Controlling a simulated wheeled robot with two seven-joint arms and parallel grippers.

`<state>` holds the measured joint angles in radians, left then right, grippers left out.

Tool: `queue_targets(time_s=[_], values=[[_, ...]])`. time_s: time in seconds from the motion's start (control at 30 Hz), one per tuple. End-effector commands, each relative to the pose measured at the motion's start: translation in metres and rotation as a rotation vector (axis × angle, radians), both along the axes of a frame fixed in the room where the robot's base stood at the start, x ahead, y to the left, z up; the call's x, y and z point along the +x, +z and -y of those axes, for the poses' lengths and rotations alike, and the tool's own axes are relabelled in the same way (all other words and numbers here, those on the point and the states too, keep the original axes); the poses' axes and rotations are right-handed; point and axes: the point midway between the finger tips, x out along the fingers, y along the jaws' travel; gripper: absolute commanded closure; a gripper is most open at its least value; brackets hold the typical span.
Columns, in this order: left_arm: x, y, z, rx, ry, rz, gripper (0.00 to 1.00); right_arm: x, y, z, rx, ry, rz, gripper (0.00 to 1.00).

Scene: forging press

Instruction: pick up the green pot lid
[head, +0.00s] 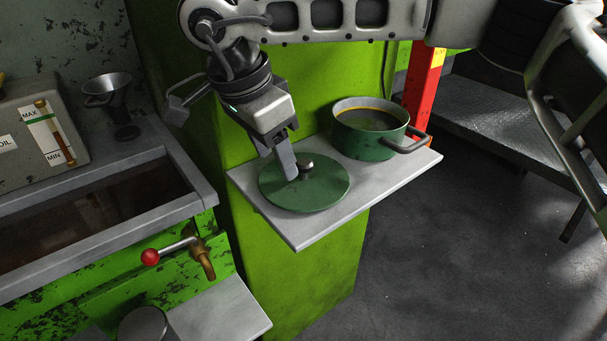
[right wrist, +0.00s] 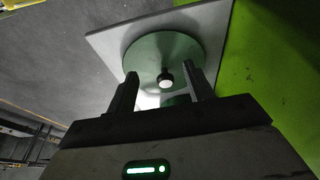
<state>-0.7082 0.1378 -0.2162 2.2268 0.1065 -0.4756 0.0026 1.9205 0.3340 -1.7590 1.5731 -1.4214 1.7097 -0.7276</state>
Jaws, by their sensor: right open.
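The green pot lid (head: 318,193) lies flat on a light grey shelf (head: 301,238), its dark knob (head: 304,168) upright at the centre. My right gripper (head: 292,172) reaches down over the lid, with its fingers beside the knob in the head view. In the right wrist view the gripper (right wrist: 162,88) is open, and the lid's knob (right wrist: 166,80) shows between the two fingertips. The lid (right wrist: 150,50) fills the space beyond the fingers. I cannot tell whether a finger touches the lid. My left gripper is not in view.
A green pot (head: 358,143) with dark contents stands on the shelf behind the lid. An oil trough (head: 185,155) with a red-knobbed tap (head: 150,257) is at left. A funnel (head: 108,88) stands behind it. A dark bench (head: 500,110) is at right.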

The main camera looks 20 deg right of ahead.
Motion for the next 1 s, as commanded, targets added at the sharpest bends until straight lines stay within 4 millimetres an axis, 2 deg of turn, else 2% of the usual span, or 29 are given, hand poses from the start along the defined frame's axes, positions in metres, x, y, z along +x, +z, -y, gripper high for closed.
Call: queue_targets(time_s=[0.27,0.47,0.5,0.6,0.87,0.97,1.0], values=[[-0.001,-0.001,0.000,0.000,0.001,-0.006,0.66,0.006,0.000,0.016,0.002,-0.001,0.000,0.48],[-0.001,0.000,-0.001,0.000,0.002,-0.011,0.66,0.016,-0.001,0.045,0.001,-0.002,-0.002,0.48],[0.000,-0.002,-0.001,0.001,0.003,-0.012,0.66,0.016,-0.012,0.045,0.001,0.001,-0.004,0.48],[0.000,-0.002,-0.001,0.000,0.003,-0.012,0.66,0.017,-0.025,0.048,0.002,0.000,-0.002,0.48],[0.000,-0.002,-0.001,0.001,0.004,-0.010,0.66,0.017,-0.030,0.049,0.003,0.001,0.001,0.48],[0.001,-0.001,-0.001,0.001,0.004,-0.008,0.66,0.017,-0.029,0.048,0.003,-0.001,0.000,0.73],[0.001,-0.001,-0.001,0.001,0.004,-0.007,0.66,0.017,-0.029,0.048,0.003,0.000,0.000,0.84]])
